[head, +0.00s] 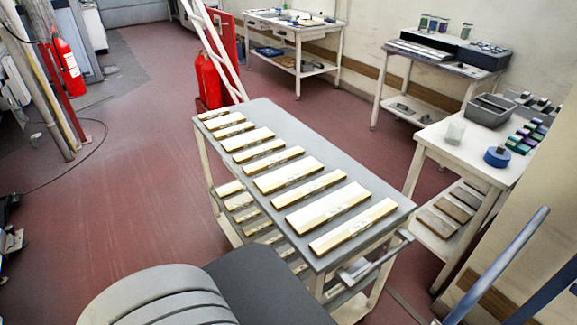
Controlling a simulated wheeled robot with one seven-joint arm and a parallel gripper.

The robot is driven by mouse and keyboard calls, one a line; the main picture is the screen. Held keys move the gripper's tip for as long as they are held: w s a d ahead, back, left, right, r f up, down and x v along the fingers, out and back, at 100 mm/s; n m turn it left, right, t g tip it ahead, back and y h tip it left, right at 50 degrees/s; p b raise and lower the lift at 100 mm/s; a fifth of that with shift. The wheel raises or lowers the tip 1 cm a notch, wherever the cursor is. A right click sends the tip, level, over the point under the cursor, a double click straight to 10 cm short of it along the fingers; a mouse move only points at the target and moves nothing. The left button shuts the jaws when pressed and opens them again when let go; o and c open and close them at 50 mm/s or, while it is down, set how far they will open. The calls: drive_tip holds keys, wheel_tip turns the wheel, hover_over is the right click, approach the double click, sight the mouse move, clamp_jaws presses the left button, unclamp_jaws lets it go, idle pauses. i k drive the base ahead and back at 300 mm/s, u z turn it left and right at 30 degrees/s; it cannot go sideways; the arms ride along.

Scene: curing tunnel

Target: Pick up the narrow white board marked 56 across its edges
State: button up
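A row of pale boards lies flat on the grey top of a cart (180,118). Narrow and wider boards lie mixed along the row. Narrow ones include the nearest board (352,227), one two places further back (309,188) and one beyond the wide middle board (268,163). Small marks show along their edges, but they are too small to read, so I cannot tell which board is marked 56. My gripper is not in view.
More boards (240,201) lie on the cart's lower shelf. A white table (440,150) with a grey bin (490,110) and blue tape roll (497,157) stands close on the right. Red floor (110,220) is open to the left. A ladder (215,50) stands behind the cart.

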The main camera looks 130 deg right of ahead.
sight(267, 184)
drive_tip(key=z, duration=4.6)
